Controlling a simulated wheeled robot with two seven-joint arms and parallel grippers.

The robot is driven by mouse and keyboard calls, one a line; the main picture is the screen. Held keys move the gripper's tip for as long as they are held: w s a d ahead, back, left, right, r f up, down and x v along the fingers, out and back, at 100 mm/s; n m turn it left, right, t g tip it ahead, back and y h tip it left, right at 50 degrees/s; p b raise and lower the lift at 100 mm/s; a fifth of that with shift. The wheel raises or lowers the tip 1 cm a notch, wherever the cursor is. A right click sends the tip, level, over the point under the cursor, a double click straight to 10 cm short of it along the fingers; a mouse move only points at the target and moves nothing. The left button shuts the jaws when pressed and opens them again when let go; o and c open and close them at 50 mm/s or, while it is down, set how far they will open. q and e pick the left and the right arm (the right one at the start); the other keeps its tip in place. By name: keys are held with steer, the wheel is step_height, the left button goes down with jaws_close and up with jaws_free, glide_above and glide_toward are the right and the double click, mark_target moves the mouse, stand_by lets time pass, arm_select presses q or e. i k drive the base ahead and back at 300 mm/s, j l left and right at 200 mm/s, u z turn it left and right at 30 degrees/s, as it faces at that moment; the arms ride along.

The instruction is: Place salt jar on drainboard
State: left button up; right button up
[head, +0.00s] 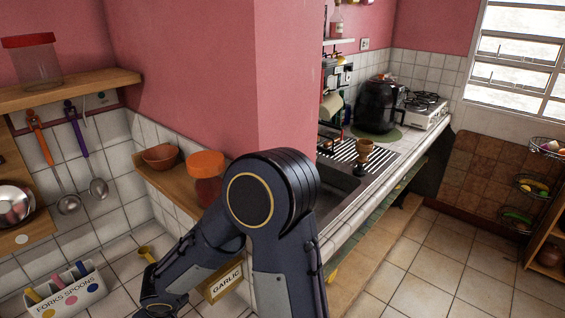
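Another clear jar with a red lid (33,62) stands on the upper left shelf. No label shows which one holds salt. The striped drainboard (340,150) lies beside the sink, with a small brown goblet-like cup (364,149) at its right side. One arm of mine, seemingly the right, rises at bottom centre and bends down to the lower left. Its far end is dark and cut by the bottom edge, so its fingers cannot be made out. My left gripper is not in view.
A brown bowl (160,156) stands left of the orange-lidded jar. A pink wall corner (240,80) separates shelf and sink. A forks-and-spoons holder (66,297) is lower left. Floor at right is clear.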

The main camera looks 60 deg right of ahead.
mark_target(379, 152)
steer(key=k+z, duration=0.15)
steer(key=z, duration=0.25)
steer(key=k+z, duration=0.15)
steer(key=z, duration=0.2)
steer(key=k+l+z, duration=0.15)
steer(key=z, duration=0.7)
steer(key=i+z, duration=0.1)
steer(key=z, duration=0.35)
steer(key=l+z, duration=0.1)
steer(key=z, duration=0.4)
steer(key=i+z, duration=0.1)
steer(key=z, duration=0.8)
steer(key=i+j, duration=0.15)
steer(key=i, duration=0.35)
steer(key=i+j+z, duration=0.1)
steer(key=i, duration=0.4)
steer(key=i+j, duration=0.2)
steer(key=i, duration=0.3)
steer(key=i+j+z, duration=0.1)
steer(key=i, duration=0.4)
steer(key=i+u, duration=0.15)
steer(key=i, duration=0.5)
steer(key=i+l+u, duration=0.15)
steer(key=i, duration=0.45)
steer(key=i+l+u, duration=0.15)
steer(key=i, duration=0.45)
steer(key=i+u, duration=0.1)
steer(key=u, duration=2.3)
